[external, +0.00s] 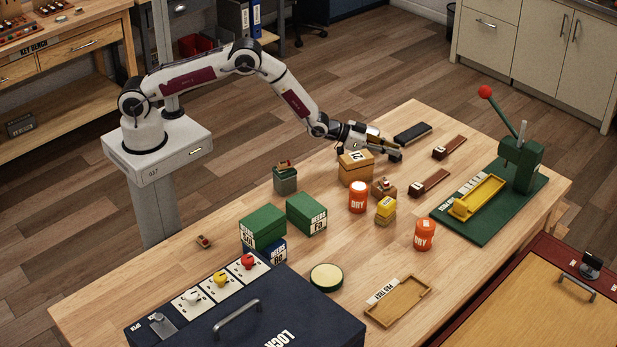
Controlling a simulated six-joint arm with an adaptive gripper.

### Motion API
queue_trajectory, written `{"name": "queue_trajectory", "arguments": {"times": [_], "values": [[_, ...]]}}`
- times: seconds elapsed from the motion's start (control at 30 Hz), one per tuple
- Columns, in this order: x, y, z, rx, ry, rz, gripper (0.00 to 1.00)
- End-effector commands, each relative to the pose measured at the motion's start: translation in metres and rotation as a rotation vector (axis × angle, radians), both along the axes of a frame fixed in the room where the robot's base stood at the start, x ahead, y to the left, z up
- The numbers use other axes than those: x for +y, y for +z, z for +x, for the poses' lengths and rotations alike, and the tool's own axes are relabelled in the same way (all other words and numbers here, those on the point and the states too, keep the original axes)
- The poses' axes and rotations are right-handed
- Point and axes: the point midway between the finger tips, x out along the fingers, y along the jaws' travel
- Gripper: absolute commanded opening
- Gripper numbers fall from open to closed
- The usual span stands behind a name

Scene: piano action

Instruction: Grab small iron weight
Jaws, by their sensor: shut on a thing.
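My gripper (392,152) is at the end of the arm, low over the far part of the table, just right of a tan labelled box (354,170). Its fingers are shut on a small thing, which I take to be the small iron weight. The fingers mostly hide it, so its shape and colour are hard to tell. I cannot tell whether it touches the box or table.
A dark block (412,133) lies just behind the gripper. An orange can (358,198), a yellow-topped block (386,208) and brown pieces (430,182) stand nearby. A green press (521,165) stands at right. The table's front middle is partly clear.

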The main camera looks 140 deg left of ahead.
Motion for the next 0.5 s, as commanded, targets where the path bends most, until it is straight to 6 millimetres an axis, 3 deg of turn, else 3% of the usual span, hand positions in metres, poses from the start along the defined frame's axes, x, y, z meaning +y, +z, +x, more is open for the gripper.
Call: {"name": "queue_trajectory", "arguments": {"times": [0.27, 0.5], "values": [[0.001, 0.015, 0.001, -0.004, 0.0, 0.004, 0.0], [0.001, 0.043, 0.001, -0.004, 0.0, 0.004, 0.0]]}}
